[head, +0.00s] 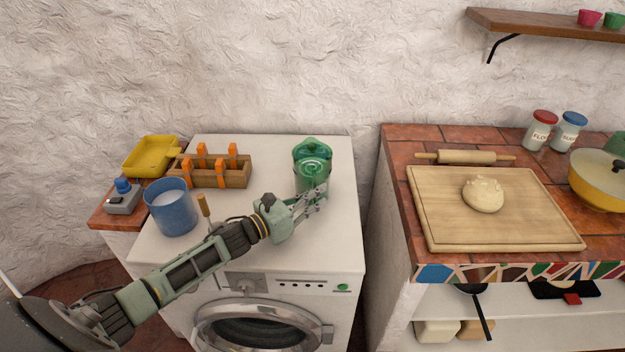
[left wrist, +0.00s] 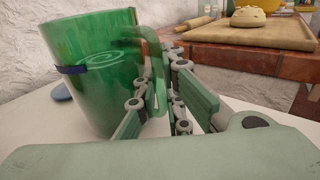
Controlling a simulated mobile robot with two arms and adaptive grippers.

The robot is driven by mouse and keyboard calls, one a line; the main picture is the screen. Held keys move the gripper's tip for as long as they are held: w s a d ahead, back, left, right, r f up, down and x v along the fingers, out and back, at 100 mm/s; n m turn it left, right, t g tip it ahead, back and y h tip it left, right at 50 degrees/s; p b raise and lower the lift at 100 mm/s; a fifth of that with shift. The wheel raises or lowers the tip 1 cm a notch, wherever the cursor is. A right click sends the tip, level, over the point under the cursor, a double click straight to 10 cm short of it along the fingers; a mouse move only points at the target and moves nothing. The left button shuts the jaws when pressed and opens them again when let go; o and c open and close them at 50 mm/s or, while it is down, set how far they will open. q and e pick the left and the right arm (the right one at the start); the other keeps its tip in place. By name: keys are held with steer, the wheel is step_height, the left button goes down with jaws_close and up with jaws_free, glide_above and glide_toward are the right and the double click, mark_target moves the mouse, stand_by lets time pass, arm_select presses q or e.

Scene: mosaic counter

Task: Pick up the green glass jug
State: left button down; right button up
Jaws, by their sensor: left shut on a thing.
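The green glass jug (head: 312,160) stands upright on the white washing machine top, near its back right. It is see-through, and its handle faces my left gripper. My left gripper (head: 318,196) reaches in from the left and is at the jug's front right side. In the left wrist view the jug (left wrist: 88,75) fills the left half, and my left gripper's fingers (left wrist: 152,108) are shut on its handle, one on each side. The jug's base is partly hidden by the fingers in the head view. My right gripper is not in view.
A blue pot (head: 172,210) and a wooden crate (head: 222,176) with orange-handled tools share the white top (head: 310,245). A yellow tray (head: 150,156) lies at far left. Across a gap, the tiled counter (head: 400,150) holds a board (head: 450,225) with dough (head: 484,194).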

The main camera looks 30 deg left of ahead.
mark_target(315, 181)
arm_select(q)
steer(key=shift+w+r, duration=0.15)
steer(key=shift+r, duration=0.05)
steer(key=shift+r, duration=0.15)
steer(key=shift+r, duration=0.45)
step_height(315, 181, up, 3)
steer(key=shift+r+b, duration=0.1)
steer(key=shift+b, duration=0.3)
steer(key=s+d+r, duration=0.5)
steer(key=d+r, duration=0.1)
steer(key=d, duration=0.4)
steer(key=shift+s+d+r+b, duration=0.15)
steer(key=shift+d+r+b, duration=0.05)
steer(key=shift+r+b, duration=0.15)
steer(key=shift+f, duration=0.1)
